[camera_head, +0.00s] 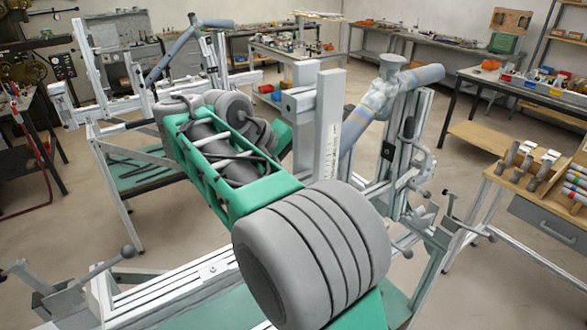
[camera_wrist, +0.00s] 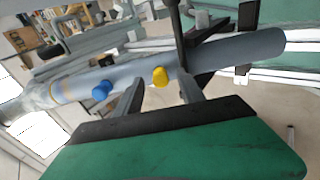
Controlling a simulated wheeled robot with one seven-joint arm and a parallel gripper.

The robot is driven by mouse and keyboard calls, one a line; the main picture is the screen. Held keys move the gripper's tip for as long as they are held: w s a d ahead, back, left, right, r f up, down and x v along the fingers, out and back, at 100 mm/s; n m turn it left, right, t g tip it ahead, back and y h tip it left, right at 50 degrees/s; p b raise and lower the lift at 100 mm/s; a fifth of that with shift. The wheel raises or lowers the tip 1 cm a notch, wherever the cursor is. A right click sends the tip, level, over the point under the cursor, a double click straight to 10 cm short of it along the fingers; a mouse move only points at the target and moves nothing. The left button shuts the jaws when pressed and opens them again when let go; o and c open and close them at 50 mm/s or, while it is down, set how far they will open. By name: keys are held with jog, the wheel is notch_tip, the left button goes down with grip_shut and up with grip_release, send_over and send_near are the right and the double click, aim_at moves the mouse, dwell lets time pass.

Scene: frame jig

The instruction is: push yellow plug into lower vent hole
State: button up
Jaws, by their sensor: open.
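The yellow plug (camera_wrist: 160,77) shows in the wrist view against the side of a grey-blue frame tube (camera_wrist: 225,53). It appears to stick out from the tube; how deep it sits and its hole are hidden. A blue plug (camera_wrist: 101,91) sticks out of the same tube to its left. My gripper (camera_wrist: 159,84) is open, its two fingers apart and the yellow plug showing between them in the picture. I cannot tell whether either finger touches the plug. In the head view, a grey-blue tube (camera_head: 352,132) is clamped in the jig, and neither plug nor my fingers are visible.
Metal jig posts (camera_head: 329,125) and clamps stand close around the tube. A dark rod (camera_wrist: 177,35) crosses in front of the tube near the right finger. A wooden bench (camera_head: 530,180) with tools stands at the right. Open floor lies between the benches.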

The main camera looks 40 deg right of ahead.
jog(key=p+v, duration=0.6)
jog(key=v, duration=0.2)
